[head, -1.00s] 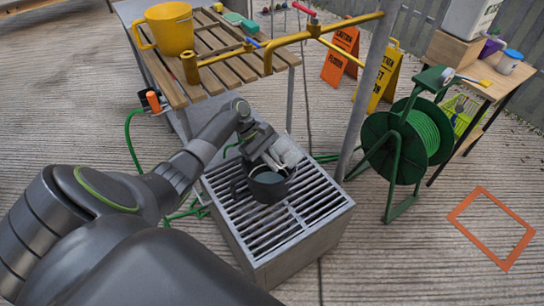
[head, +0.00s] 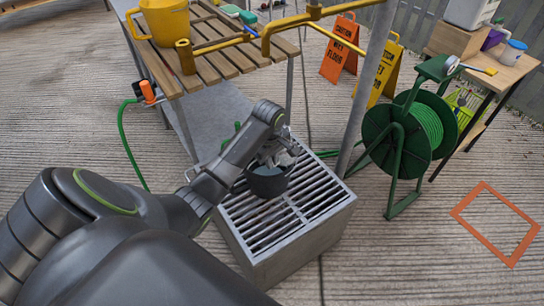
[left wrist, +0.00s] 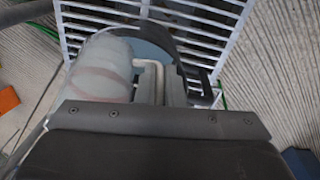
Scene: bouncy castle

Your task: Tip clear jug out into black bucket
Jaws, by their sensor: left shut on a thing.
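The black bucket (head: 268,184) sits on a slatted metal grate (head: 335,212) in the head view. My left gripper (head: 276,152) is just behind and above the bucket, shut on the clear jug. In the left wrist view the jug (left wrist: 102,68) is a pale, see-through cylinder with a faint reddish band and a light bent handle (left wrist: 152,82). The jug looks tipped over beside the bucket's rim. The bucket's dark rim (left wrist: 178,52) shows in the wrist view. The jug's mouth and any flow from it are hidden. My right gripper is not in view.
A yellow pipe (head: 330,12) and a grey post (head: 368,90) rise nearby. A green hose reel (head: 405,130) stands right of the grate.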

